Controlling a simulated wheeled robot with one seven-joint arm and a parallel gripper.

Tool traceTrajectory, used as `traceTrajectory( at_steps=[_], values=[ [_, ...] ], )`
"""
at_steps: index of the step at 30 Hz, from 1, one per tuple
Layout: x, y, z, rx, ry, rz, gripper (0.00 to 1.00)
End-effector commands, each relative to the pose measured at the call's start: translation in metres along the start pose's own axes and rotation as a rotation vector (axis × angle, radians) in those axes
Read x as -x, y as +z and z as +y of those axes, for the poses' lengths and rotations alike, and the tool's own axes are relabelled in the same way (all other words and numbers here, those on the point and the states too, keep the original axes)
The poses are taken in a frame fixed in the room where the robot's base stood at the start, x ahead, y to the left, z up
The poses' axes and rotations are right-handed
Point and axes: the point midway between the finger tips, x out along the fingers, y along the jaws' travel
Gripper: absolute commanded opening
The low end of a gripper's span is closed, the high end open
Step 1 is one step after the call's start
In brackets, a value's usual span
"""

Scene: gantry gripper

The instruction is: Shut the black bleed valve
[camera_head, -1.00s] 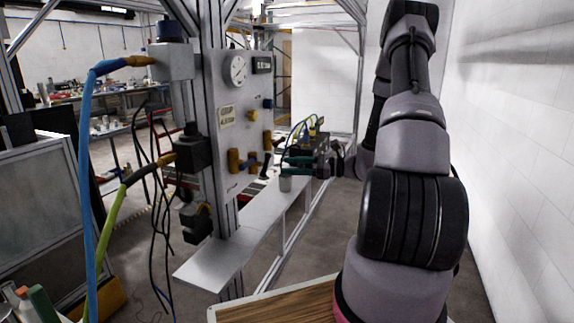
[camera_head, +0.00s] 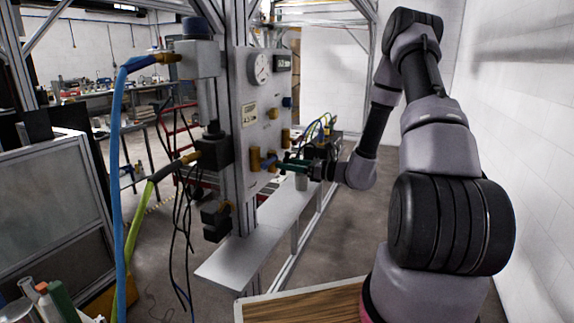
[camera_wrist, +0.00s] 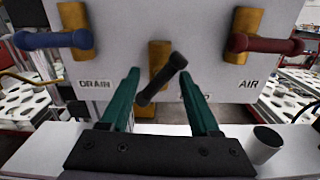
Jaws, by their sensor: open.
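The black bleed valve handle (camera_wrist: 162,79) slants from upper right to lower left in front of its brass body (camera_wrist: 159,52) on the pale panel. My gripper (camera_wrist: 159,75) is open, with its two green fingers on either side of the black handle. The handle lies between the fingers in the picture; I cannot tell whether either finger touches it. The label below is mostly hidden. In the head view my gripper (camera_head: 288,164) is at the panel's lower right, and the black handle cannot be made out there.
A blue drain handle (camera_wrist: 54,40) is to the left and a red air handle (camera_wrist: 265,44) to the right, both level. A grey cup (camera_wrist: 264,146) stands on the shelf (camera_head: 243,258) below. The panel (camera_head: 262,115) carries a round gauge (camera_head: 260,67).

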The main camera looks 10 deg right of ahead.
Motion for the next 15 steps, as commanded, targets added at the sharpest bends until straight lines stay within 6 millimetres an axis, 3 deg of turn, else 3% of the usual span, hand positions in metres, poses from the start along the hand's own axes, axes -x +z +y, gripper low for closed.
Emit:
traceTrajectory(
  at_steps=[10,15],
  values=[
    [-0.0042,-0.0001,-0.0002,0.000,-0.001,0.000,0.63],
    [-0.0041,-0.0001,-0.0002,0.000,-0.001,0.000,0.00]
  ],
)
